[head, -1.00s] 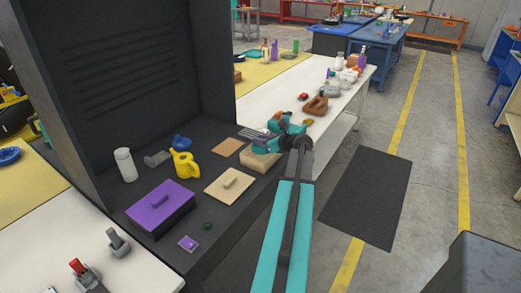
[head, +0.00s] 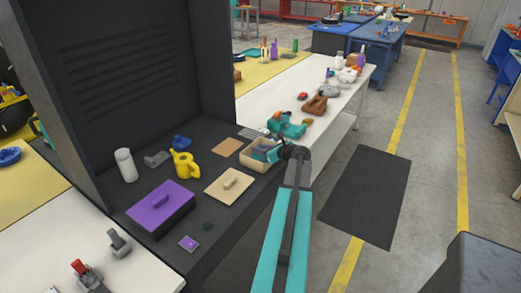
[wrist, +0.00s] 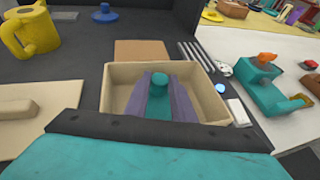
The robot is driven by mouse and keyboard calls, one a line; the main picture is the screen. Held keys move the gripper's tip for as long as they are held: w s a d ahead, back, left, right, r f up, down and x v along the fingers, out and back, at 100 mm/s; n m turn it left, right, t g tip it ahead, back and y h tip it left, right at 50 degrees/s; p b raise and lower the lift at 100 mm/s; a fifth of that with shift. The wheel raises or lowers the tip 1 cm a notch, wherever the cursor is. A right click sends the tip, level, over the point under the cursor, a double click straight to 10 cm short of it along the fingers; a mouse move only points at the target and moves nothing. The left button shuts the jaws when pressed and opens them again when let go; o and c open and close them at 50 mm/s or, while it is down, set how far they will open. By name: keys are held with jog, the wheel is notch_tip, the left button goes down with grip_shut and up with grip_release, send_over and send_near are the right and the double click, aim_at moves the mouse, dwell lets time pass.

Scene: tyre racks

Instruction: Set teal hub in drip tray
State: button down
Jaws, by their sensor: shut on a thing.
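The hub cannot be made out clearly there.
A tan lid with a handle (head: 228,186) lies left of the box, and a flat brown square (head: 227,146) behind it. A teal tool (wrist: 266,92) lies close on the right.

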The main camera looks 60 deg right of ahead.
jog(key=shift+f, duration=0.2)
jog(key=shift+f, duration=0.1)
jog(key=c, duration=1.5)
grip_release()
jog(key=b+v, duration=0.2)
jog(key=v, duration=1)
jog(key=shift+b, duration=0.4)
